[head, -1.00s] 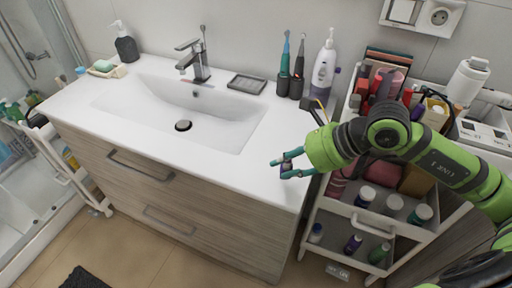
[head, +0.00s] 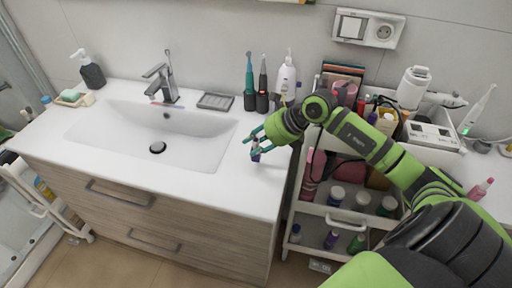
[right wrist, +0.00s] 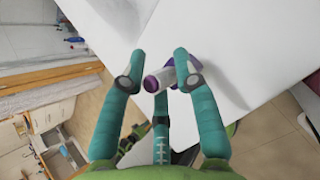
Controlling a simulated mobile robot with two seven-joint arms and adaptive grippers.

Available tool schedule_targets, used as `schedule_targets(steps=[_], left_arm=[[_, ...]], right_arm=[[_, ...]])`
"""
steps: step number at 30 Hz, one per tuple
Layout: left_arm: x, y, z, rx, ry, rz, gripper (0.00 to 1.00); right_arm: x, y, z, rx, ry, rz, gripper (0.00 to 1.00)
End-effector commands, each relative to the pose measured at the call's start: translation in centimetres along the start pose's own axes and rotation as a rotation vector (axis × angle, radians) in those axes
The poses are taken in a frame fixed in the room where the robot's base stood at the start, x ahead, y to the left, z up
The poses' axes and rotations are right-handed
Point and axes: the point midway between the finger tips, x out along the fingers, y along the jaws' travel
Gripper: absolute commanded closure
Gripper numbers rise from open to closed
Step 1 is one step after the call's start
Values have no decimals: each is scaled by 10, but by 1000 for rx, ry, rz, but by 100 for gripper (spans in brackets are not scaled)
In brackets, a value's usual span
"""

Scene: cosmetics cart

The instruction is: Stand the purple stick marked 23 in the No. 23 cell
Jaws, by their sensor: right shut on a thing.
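My right gripper (head: 257,146) is shut on a small purple stick (head: 256,156) near the right end of the washbasin counter. In the right wrist view the teal fingers (right wrist: 160,68) close around the stick (right wrist: 180,77), which has purple ends and a pale middle band. It lies across the fingers, against the white counter. Whether it touches the counter is unclear, and its number cannot be read. The cart's top organizer (head: 447,153) stands right of the counter; no No. 23 cell can be made out, and my arm hides part of it. My left gripper is not in view.
The white cart (head: 326,209) has bottles and jars on its lower shelves. A soap dispenser, toothbrushes (head: 262,88) and a white bottle (head: 286,78) stand at the counter's back. The basin (head: 160,130) is empty. The counter around the gripper is clear.

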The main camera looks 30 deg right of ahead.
Motion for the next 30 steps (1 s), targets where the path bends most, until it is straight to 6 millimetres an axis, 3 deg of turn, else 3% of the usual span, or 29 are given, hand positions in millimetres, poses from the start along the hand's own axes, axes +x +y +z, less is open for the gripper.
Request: schedule_targets(steps=[5,15,16,17,18,30], left_arm=[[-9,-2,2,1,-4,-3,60],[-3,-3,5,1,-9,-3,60],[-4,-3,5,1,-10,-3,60],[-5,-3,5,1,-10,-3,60],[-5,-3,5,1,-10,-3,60],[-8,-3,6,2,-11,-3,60]], right_arm=[[18,-6,-15,3,3,2,100],[22,-8,-18,-1,1,0,100],[21,-8,-17,-1,1,1,62],[21,-8,-17,-1,1,1,50],[21,-7,-17,0,1,1,46],[16,-7,-15,-1,1,0,46]])
